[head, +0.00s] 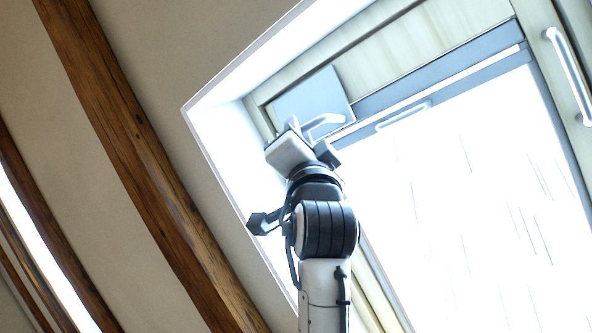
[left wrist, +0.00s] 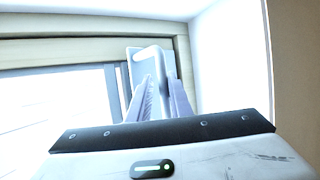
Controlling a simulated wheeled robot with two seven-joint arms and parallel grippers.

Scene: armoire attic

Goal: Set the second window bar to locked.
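The window has a grey-blue plate (head: 312,94) at its upper left corner, with a pale curved bar (head: 324,122) beside my gripper. My left gripper (head: 306,128) is raised to this corner, and its fingertips are partly hidden in the head view. In the left wrist view, my two fingers (left wrist: 162,82) stand apart, pointing at a pale bar (left wrist: 149,54) on a grey plate. The bar's upper end shows just beyond the fingertips; whether they touch it I cannot tell. Another white bar (head: 568,76) is on the frame at the far right. My right gripper is not in view.
The bright glass pane (head: 470,190) fills the right side, with a thin pale handle (head: 403,116) along its top edge. The white window recess (head: 225,140) closes in on the left of my gripper. Dark wooden beams (head: 140,150) cross the sloped wall farther left.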

